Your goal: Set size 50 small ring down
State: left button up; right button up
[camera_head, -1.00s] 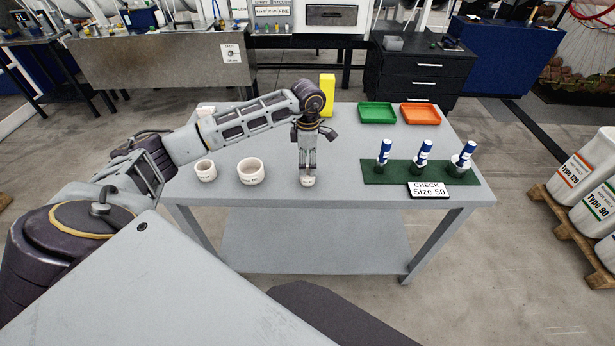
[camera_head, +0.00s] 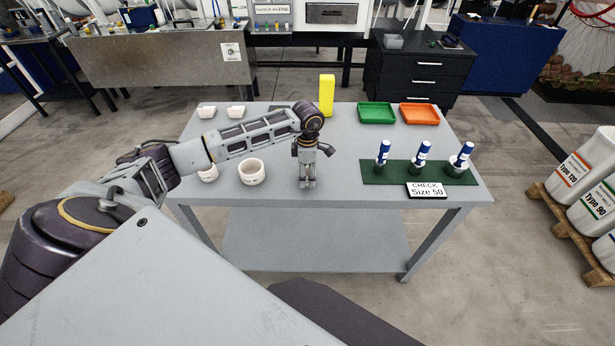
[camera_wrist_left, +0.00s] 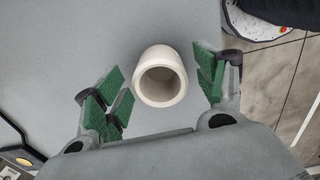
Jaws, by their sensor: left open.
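The small ring (camera_wrist_left: 160,56), white and hollow, stands on the table between my left gripper's green finger pads in the left wrist view. Gaps show on both sides of it, so the pads are not touching it. My left gripper (camera_wrist_left: 158,86) is open. In the head view the left gripper (camera_head: 306,184) points down at the table's front middle, and its fingers hide the ring. The sign (camera_head: 426,190) at the front right reads "CHECK Size 50". My right gripper is not in view.
White rings (camera_head: 252,172) stand left of the gripper, one partly behind my arm, with two more at the back left (camera_head: 237,111). A green mat (camera_head: 401,172) holds three blue-and-white gauges. A yellow block (camera_head: 326,95), green tray (camera_head: 377,122) and orange tray (camera_head: 420,123) are at the back.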

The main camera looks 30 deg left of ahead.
pick_arm(q)
jog(key=c, duration=1.2)
notch_tip(320, 180, up, 10)
jog(key=b, duration=0.2)
dwell(0.6)
